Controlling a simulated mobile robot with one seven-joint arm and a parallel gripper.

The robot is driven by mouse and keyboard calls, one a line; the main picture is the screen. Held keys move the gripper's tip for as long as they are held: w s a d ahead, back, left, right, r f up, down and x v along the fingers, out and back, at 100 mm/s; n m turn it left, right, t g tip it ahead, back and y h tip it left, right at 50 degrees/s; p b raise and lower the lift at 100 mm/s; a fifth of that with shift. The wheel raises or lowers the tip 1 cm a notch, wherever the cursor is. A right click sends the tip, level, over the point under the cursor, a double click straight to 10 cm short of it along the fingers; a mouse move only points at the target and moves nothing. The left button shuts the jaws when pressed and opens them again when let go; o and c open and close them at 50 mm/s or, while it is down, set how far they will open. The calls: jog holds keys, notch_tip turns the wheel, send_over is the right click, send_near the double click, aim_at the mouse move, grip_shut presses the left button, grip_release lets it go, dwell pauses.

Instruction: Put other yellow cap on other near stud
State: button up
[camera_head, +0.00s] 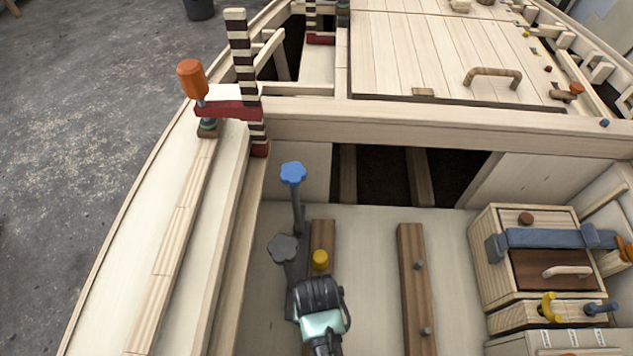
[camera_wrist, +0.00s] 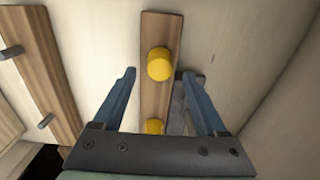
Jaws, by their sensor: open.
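In the wrist view, one yellow cap (camera_wrist: 159,64) stands on a brown wooden strip (camera_wrist: 160,27), a little beyond and between my fingertips. A second yellow cap (camera_wrist: 153,126) is on the same strip, partly hidden by my gripper's body. The head view shows one yellow cap (camera_head: 320,260) just beyond my gripper (camera_head: 321,285). My gripper (camera_wrist: 158,74) is open, its blue fingers apart and empty above the strip. Two bare grey studs, a far one (camera_head: 419,265) and a near one (camera_head: 425,331), stick up from the parallel strip (camera_head: 411,240) to the right.
A clamp with a blue star knob (camera_head: 292,173) and a grey knob (camera_head: 284,247) stands close left of my gripper. A wooden toolbox (camera_head: 481,240) is at the right. The floor between the strips is clear.

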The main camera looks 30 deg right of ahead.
notch_tip(320, 180, up, 8)
jog(key=p, duration=0.1)
jog(key=shift+f+p, duration=0.25)
jog(key=shift+p, duration=0.1)
